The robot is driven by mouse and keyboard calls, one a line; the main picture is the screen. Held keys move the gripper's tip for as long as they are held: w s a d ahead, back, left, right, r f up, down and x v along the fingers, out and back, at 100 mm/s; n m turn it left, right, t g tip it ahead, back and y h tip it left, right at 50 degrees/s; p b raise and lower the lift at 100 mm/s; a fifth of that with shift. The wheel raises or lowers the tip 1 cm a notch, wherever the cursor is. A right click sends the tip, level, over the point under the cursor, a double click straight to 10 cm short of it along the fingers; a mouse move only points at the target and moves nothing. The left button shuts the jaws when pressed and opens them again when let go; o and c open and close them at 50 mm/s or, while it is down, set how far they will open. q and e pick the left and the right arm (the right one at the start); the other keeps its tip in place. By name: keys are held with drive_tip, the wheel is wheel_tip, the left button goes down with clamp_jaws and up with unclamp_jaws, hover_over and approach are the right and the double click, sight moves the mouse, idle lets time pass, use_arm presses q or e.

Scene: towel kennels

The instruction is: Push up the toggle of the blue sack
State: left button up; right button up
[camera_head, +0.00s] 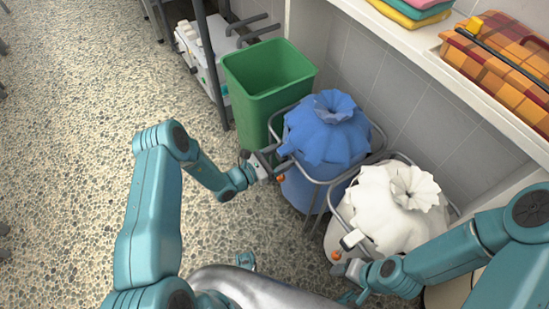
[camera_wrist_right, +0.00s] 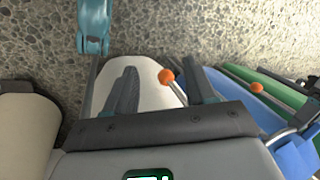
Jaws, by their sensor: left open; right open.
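The blue sack (camera_head: 322,135), gathered at the top, hangs in a grey metal frame. An orange-tipped toggle (camera_head: 281,178) shows at its left front; an orange ball on a thin lever (camera_wrist_right: 257,87) also shows beside the blue cloth (camera_wrist_right: 295,152) in the right wrist view. My left gripper (camera_head: 268,163) is open close beside this toggle; contact cannot be told. My right gripper (camera_head: 350,268) is open at the front of the white sack (camera_head: 385,205). In the right wrist view, another orange-tipped lever (camera_wrist_right: 166,76) appears between its open fingers (camera_wrist_right: 165,90).
A green bin (camera_head: 255,95) stands behind the blue sack. A shelf at right holds folded towels (camera_head: 415,10) and an orange checked item (camera_head: 505,60). A white unit (camera_head: 203,50) stands at the back. The speckled floor at left is mostly clear.

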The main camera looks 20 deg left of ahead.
use_arm(q)
drive_tip(key=p+v, duration=0.2)
drive_tip(key=v, duration=1.4)
drive_tip(key=shift+s+a, duration=0.1)
